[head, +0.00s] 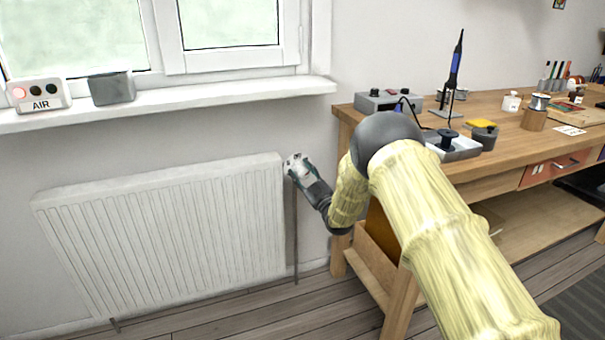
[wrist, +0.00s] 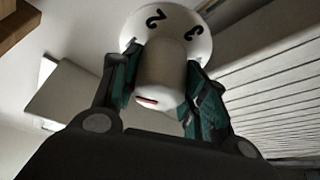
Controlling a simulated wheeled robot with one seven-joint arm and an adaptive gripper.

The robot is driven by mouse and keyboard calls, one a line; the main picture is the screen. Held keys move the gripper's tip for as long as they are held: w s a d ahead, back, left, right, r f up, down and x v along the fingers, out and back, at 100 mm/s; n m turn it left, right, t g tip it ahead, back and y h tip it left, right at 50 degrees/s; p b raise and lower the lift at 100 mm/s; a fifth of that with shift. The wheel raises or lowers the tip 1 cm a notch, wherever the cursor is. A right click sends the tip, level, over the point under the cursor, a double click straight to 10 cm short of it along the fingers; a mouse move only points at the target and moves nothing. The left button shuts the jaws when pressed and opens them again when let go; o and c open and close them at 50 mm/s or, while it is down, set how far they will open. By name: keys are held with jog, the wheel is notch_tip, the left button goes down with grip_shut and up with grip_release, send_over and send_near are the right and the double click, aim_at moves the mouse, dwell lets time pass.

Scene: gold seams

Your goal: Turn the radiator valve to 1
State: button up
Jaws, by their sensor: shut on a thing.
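The radiator valve (wrist: 160,72) is a white knob in the wrist view, with a red mark low on its left side. Behind it is a white round dial (wrist: 172,22) with the numerals 2 and 3 showing; no 1 is visible. My gripper (wrist: 162,85) has its two dark green-padded fingers closed on either side of the knob. In the head view my gripper (head: 298,168) is at the upper right corner of the radiator (head: 165,235) and hides most of the valve.
The wooden workbench (head: 345,115) stands to the right, close to my arm, with tools on top. The windowsill (head: 170,103) above the radiator holds an AIR box (head: 40,95) and a grey box (head: 111,88). A thin pipe (head: 295,235) runs down below the valve.

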jog(key=shift+d, duration=0.1)
jog(key=o, duration=1)
jog(key=v, duration=1.2)
jog(key=shift+f, duration=0.15)
